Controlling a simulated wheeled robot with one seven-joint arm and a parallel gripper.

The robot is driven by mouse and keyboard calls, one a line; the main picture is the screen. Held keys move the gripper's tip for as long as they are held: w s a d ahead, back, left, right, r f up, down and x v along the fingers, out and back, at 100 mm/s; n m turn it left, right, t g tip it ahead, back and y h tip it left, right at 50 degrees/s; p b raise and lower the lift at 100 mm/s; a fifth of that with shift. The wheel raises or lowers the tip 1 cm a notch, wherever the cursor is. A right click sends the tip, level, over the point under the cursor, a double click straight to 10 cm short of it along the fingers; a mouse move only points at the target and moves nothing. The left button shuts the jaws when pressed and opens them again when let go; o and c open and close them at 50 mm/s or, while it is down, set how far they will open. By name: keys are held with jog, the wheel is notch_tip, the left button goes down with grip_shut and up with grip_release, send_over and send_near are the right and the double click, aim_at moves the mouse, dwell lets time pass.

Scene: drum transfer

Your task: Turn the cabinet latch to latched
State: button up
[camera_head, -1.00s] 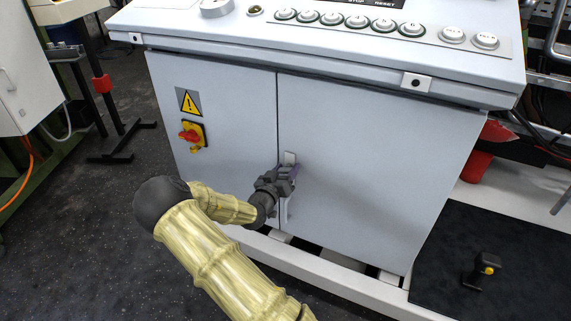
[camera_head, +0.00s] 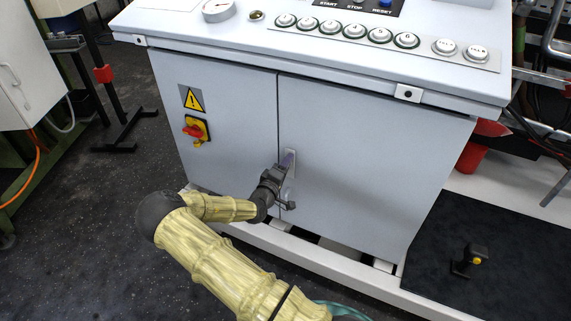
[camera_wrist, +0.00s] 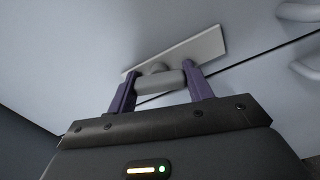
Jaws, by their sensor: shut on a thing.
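The cabinet latch sits on the right door of the grey cabinet (camera_head: 350,170), beside the seam between the two doors. Its pale upright plate (camera_head: 291,158) shows partly behind my gripper (camera_head: 286,165). In the wrist view the plate (camera_wrist: 200,50) runs slantwise, and the grey latch handle (camera_wrist: 158,82) lies between my two purple fingers. My gripper (camera_wrist: 160,92) is shut on the handle, one finger at each end. In the head view the handle is hidden behind my gripper, and I cannot tell its exact angle against the plate.
A red and yellow rotary switch (camera_head: 196,130) is on the left door below a warning sign (camera_head: 191,98). A button panel (camera_head: 375,36) runs along the sloped top. A dark mat (camera_head: 510,240) with a small black device (camera_head: 467,261) lies at right.

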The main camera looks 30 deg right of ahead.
jog(key=shift+n, duration=1.5)
jog(key=o, duration=1)
jog(key=shift+a, duration=0.1)
jog(key=p+v, duration=0.3)
jog(key=v, duration=1.4)
jog(key=shift+s+a+f, duration=0.1)
jog(key=shift+s, duration=0.05)
